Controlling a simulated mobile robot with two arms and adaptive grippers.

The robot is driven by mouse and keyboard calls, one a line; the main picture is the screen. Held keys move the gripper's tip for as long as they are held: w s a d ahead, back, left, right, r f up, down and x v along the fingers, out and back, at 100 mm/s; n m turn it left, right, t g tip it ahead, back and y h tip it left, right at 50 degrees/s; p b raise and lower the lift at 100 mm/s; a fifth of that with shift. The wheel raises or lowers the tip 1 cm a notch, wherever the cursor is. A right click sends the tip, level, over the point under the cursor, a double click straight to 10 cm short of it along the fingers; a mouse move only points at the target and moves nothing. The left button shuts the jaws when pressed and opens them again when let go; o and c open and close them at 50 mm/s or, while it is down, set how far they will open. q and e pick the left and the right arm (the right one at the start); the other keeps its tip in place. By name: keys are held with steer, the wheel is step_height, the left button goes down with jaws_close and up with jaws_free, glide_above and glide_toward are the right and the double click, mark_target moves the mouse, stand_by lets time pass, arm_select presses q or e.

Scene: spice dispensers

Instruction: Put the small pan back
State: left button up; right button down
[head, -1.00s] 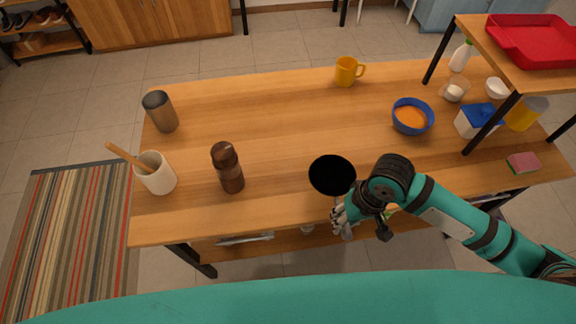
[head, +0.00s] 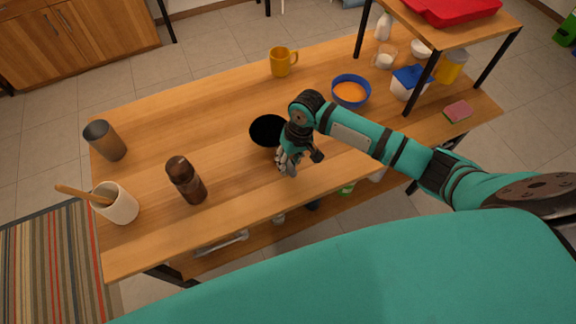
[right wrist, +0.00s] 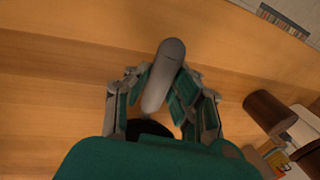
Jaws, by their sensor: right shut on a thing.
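The small pan (head: 268,130) is black and round, and in the head view it shows over the middle of the table, partly hidden by my right arm. My right gripper (head: 287,162) is at its near side. In the right wrist view the fingers of my right gripper (right wrist: 158,95) are closed around the grey pan handle (right wrist: 168,62). A dark part of the pan (right wrist: 150,128) shows below the fingers. I cannot tell whether the pan touches the table. My left gripper is not in view.
A blue bowl (head: 351,92) with orange contents and a yellow mug (head: 281,62) stand behind the pan. A brown mill (head: 187,182), a white utensil pot (head: 117,204) and a dark cup (head: 105,141) stand left. A raised shelf (head: 458,30) is at right.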

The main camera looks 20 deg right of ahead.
steer(key=x, duration=0.3)
steer(key=shift+w+d+f+p, duration=0.15)
steer(key=shift+d+p, duration=0.15)
steer(key=shift+p, duration=0.1)
steer(key=shift+f, duration=0.2)
steer(key=c, duration=1.2)
jaws_free()
steer(key=b+v, duration=0.1)
steer(key=v, duration=1.1)
steer(key=shift+a, duration=0.1)
